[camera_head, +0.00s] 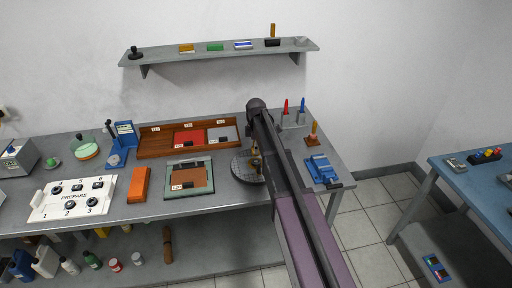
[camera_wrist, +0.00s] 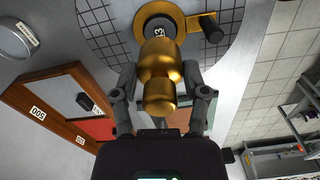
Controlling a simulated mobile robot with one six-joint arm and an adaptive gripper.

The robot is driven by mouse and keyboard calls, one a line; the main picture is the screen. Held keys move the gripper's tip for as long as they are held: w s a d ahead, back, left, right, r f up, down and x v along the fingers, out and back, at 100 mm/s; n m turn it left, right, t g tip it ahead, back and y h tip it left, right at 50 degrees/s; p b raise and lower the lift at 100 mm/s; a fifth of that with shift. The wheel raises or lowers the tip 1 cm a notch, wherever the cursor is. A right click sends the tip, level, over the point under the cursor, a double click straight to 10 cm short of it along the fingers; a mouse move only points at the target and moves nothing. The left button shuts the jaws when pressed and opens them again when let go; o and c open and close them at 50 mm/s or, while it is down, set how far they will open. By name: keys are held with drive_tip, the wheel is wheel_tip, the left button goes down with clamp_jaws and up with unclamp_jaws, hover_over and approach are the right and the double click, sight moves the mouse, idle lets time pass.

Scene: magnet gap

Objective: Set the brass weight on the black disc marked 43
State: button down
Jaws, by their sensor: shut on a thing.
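The brass weight (camera_wrist: 160,92) is a rounded, stepped gold piece in the middle of the wrist view. My gripper (camera_wrist: 159,76) is shut on it, one finger on each side. Just beyond the weight is a black disc (camera_wrist: 152,22) in a brass ring, with a white label on which a 3 shows; the weight covers part of it. I cannot tell whether weight and disc touch. The disc sits on a round gridded plate (camera_wrist: 104,42), which also shows in the head view (camera_head: 240,172). There my arm hides most of the gripper and weight.
A brass arm with a black knob (camera_wrist: 211,31) sticks out beside the disc. Left of the plate are a green-framed tray (camera_head: 170,191) and a wooden tray (camera_head: 148,145) with red and grey sections. A blue fixture (camera_head: 322,170) stands right of my arm. A shelf (camera_head: 215,50) hangs above.

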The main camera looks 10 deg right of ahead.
drive_tip(key=shift+f+b, duration=2)
drive_tip(key=shift+f, duration=0.15)
drive_tip(key=shift+f, duration=0.2)
unclamp_jaws()
drive_tip(key=c, duration=0.5)
drive_tip(key=shift+c, duration=0.2)
drive_tip(key=shift+r, duration=0.1)
